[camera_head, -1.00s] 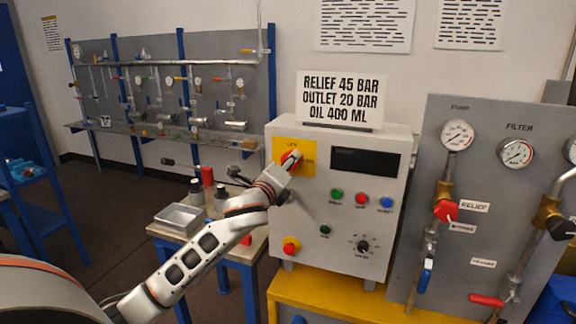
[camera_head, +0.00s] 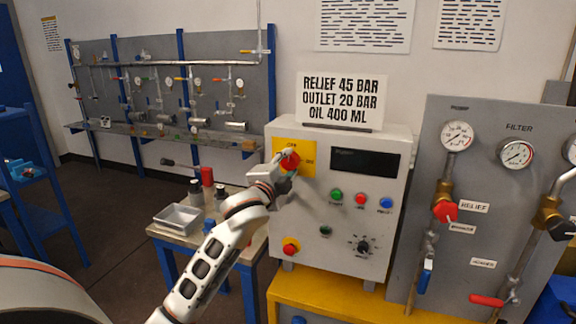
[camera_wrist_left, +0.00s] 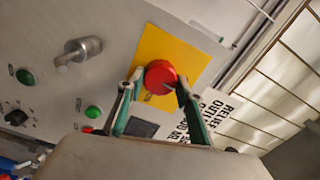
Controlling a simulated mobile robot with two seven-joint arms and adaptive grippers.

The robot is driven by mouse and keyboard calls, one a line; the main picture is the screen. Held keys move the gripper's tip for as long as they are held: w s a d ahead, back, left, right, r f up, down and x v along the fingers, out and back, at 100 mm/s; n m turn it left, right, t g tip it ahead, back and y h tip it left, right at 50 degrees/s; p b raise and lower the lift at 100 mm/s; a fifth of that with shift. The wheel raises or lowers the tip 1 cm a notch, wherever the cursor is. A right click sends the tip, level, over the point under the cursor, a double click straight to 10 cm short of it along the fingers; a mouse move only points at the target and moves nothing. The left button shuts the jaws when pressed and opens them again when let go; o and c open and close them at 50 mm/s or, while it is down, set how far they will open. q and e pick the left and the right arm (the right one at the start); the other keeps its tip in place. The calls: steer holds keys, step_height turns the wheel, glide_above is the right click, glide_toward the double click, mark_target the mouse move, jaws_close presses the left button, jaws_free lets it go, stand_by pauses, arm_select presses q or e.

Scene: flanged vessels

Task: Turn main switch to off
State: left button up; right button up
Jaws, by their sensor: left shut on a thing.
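The main switch is a round red knob (camera_head: 290,160) on a yellow plate (camera_head: 309,166) at the upper left of the grey control box (camera_head: 350,225). My left gripper (camera_head: 287,163) is at this knob and partly covers it in the head view. In the left wrist view its two green-edged fingers (camera_wrist_left: 160,84) stand on either side of the red knob (camera_wrist_left: 160,74) and are shut on it. The yellow plate (camera_wrist_left: 190,52) shows around the knob. The pointer and the off marking are too small to read surely. My right gripper is not in view.
Green (camera_head: 337,195), red (camera_head: 361,199) and blue (camera_head: 386,203) buttons sit below the dark display (camera_head: 365,161). A silver handle (camera_wrist_left: 78,52) projects from the box face near my left gripper. A metal tray (camera_head: 178,218) lies on the side table. A gauge panel (camera_head: 480,180) stands right.

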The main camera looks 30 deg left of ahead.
arm_select(q)
steer(key=shift+n, duration=0.6)
steer(key=o, duration=1.1)
steer(key=v, duration=1.2)
